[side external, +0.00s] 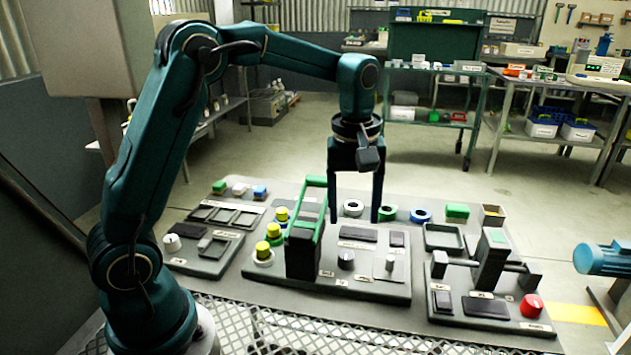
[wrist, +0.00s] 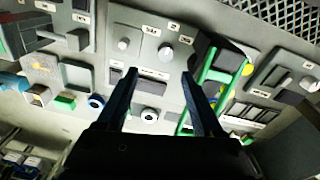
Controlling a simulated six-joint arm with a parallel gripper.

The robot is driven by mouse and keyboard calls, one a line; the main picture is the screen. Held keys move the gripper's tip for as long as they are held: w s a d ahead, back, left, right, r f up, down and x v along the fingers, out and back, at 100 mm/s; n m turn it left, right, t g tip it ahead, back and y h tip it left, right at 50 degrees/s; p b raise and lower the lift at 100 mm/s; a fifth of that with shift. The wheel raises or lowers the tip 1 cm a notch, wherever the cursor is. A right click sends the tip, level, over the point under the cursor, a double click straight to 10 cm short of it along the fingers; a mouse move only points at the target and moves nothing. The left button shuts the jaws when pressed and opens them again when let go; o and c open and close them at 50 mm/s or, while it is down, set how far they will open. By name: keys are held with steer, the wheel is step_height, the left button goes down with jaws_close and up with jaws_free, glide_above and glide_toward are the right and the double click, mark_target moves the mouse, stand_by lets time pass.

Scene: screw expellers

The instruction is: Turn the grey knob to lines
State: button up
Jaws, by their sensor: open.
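In the wrist view the knob near the green handle (wrist: 166,51) and the other knob (wrist: 123,44) both lie beyond my fingertips. Small labels sit by the knobs, too small to read. My gripper (side external: 354,218) is open and empty, pointing down above the rear of the middle panel. It is apart from both knobs; its fingers also show in the wrist view (wrist: 159,73).
The green handle rises close to my gripper's left. Yellow stacked buttons (side external: 273,231) stand farther left. A white ring (side external: 352,207), a green ring (side external: 388,214) and a blue ring (side external: 420,215) lie behind the panel. The right panel has a red knob (side external: 531,306).

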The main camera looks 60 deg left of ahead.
steer(key=g, duration=0.1)
glide_above(347, 254)
step_height(347, 254, down, 4)
steer(key=shift+w+f, duration=0.1)
steer(key=shift+f, duration=2.55)
jaws_close()
